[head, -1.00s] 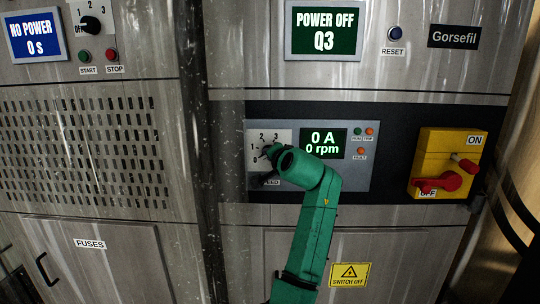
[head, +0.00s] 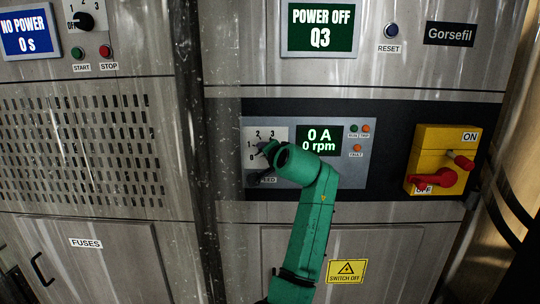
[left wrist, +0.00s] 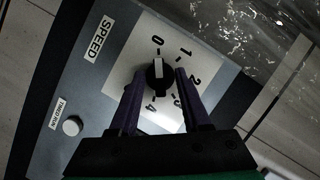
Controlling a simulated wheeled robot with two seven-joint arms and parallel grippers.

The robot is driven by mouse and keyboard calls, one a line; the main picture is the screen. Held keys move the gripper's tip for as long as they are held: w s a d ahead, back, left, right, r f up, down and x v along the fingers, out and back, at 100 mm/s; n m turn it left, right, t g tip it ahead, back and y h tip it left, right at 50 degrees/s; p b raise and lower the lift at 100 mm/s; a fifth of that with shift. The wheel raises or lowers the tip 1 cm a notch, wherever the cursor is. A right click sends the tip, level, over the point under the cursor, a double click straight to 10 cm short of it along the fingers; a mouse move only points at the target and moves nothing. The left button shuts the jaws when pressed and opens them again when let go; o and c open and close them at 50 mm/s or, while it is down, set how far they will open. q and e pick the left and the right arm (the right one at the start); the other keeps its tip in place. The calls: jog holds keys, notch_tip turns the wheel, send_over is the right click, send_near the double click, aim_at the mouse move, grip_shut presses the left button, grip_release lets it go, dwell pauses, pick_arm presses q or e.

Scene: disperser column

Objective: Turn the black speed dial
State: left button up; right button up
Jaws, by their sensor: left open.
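The black speed dial (left wrist: 158,78) sits on a white plate (left wrist: 148,50) numbered from 0 up to 4, with a SPEED label (left wrist: 97,38) beside it. Its white pointer line faces the 0. My left gripper (left wrist: 159,74) is open, with one dark finger on each side of the dial; I cannot tell whether they touch it. In the head view my green left arm reaches up to the dial plate (head: 281,134) and hides most of the dial. My right gripper is not in view.
Right of the dial a green display (head: 319,140) reads 0 A and 0 rpm. A yellow switch box (head: 430,145) with red handles stands further right. A POWER OFF Q3 screen (head: 320,28) is above. Another black dial (head: 84,22) is at top left.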

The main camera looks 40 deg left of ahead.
pick_arm(q)
jog(key=b+v, duration=0.4)
jog(key=v, duration=1)
jog(key=shift+b, duration=0.3)
jog(key=shift+s, duration=0.1)
